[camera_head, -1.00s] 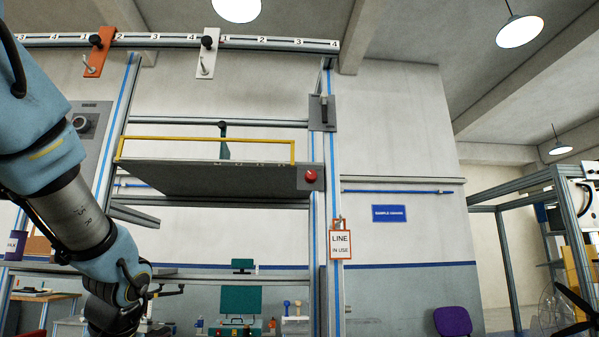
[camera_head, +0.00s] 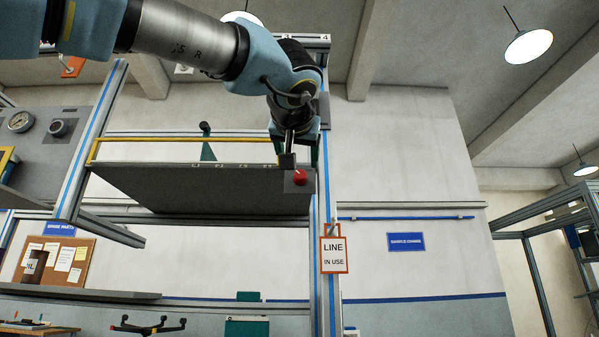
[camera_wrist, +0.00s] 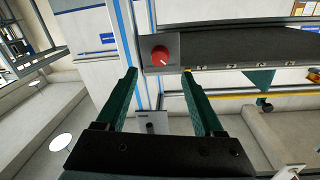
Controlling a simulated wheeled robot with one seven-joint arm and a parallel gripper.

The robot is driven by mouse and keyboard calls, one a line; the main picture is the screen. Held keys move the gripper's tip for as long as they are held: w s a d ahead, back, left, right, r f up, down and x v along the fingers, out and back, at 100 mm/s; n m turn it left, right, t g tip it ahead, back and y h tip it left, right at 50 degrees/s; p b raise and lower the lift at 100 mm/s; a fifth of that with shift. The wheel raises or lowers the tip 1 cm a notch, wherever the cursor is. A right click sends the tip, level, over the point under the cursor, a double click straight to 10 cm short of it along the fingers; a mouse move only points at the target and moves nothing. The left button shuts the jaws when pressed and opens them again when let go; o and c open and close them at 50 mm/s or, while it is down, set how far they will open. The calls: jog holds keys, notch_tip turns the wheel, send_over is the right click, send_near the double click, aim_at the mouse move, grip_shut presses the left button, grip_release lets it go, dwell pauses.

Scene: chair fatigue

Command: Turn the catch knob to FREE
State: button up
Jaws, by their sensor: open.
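A round red knob (camera_head: 300,175) sits on a small grey plate at the right front corner of the raised shelf. In the wrist view the red knob (camera_wrist: 160,54) shows a short pale mark on its face; no FREE lettering is readable. My gripper (camera_head: 289,152) points down from above, close to the knob and slightly left of it in the head view. In the wrist view my gripper (camera_wrist: 159,74) has its two dark green fingers wide apart and nothing between them. The knob lies beyond the fingertips, between their lines; exact clearance cannot be told.
The grey shelf (camera_head: 205,187) has a yellow rail (camera_head: 180,139) along it. The post beside the knob carries a LINE IN USE tag (camera_head: 334,255). A grey panel (camera_head: 45,140) with a gauge and a dark knob (camera_head: 58,128) stands at the left. Right of the post is mostly open.

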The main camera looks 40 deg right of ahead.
aim_at(300, 175)
jog(key=p+x, duration=0.2)
jog(key=x, duration=0.6)
jog(key=shift+s+p, duration=0.1)
jog(key=shift+p, duration=0.2)
grip_shut()
